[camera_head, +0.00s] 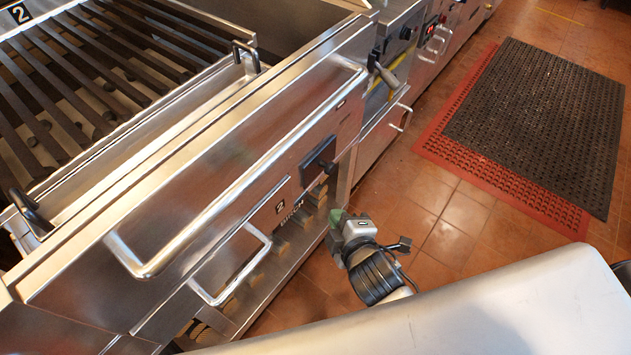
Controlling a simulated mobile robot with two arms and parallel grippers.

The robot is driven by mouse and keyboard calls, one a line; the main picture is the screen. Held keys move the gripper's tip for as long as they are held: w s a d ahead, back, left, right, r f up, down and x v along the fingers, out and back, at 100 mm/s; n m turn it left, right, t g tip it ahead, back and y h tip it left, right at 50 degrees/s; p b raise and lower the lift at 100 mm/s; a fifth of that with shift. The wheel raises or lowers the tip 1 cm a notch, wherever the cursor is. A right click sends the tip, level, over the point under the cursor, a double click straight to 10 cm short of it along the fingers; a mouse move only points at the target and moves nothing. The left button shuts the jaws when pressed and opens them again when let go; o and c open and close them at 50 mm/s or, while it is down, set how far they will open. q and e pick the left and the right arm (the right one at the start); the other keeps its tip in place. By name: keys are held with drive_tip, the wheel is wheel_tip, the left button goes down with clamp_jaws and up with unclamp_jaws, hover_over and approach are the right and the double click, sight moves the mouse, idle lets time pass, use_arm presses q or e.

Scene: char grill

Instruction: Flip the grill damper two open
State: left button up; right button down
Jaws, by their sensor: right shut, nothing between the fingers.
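The grill front has a panel marked "2" (280,208), with lettering beside it. A square black control (318,160) sits on this front at the panel's right end. A bent metal loop handle (262,238) sticks out below the "2" mark. I cannot tell for certain which of these is the damper or its position. My right gripper (338,217) is shut and empty, with greenish fingertips. In the picture it is below the black control and right of the loop handle, apart from both. My left gripper is not in view.
A long metal rail (240,183) runs along the grill front. Dark grate bars (75,75) lie at upper left, beside a tray with black handles (245,55). More appliances stand beyond. Tiled floor with a black mat (540,120) over a red mat (432,150) is clear.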

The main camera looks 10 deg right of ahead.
wheel_tip(320, 180, up, 2)
drive_tip(key=shift+w+a+r+t, duration=0.15)
drive_tip(key=shift+t, duration=0.25)
drive_tip(key=shift+w, duration=0.1)
drive_tip(key=b, duration=0.1)
approach(322, 166)
drive_tip(key=w+a, duration=0.3)
drive_tip(key=shift+w+d+f, duration=0.4)
drive_tip(key=shift+w+d, duration=0.05)
drive_tip(key=shift+d, duration=0.15)
drive_tip(key=shift+w+d+f, duration=0.35)
drive_tip(key=shift+w+d, duration=0.1)
drive_tip(key=shift+d, duration=0.15)
